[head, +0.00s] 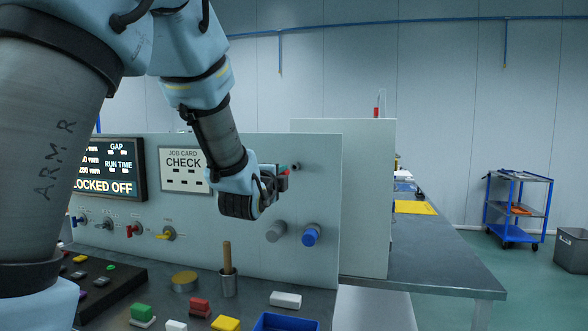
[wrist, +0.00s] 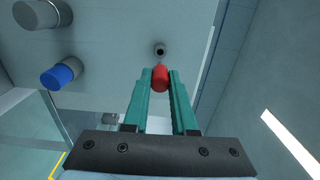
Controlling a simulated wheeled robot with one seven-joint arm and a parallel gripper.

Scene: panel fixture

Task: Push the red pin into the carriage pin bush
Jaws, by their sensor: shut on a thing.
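The red pin (wrist: 160,78) is held between the two teal fingers of my gripper (wrist: 161,82) in the wrist view. The pin's end points towards the panel. A small round dark-holed bush (wrist: 159,50) sits on the panel face, just above the pin in that picture, and the pin shows apart from it. In the head view my gripper (head: 284,179) is close to the panel, beside the bush (head: 296,167). A bit of red shows at the fingers there, but the pin is mostly hidden.
A grey knob (head: 276,232) and a blue knob (head: 311,235) stick out of the panel (head: 240,262) below my gripper. A job card (head: 184,170) and a screen (head: 110,168) are at left. Blocks, a blue bin (head: 286,322) and a cup (head: 228,284) stand on the bench.

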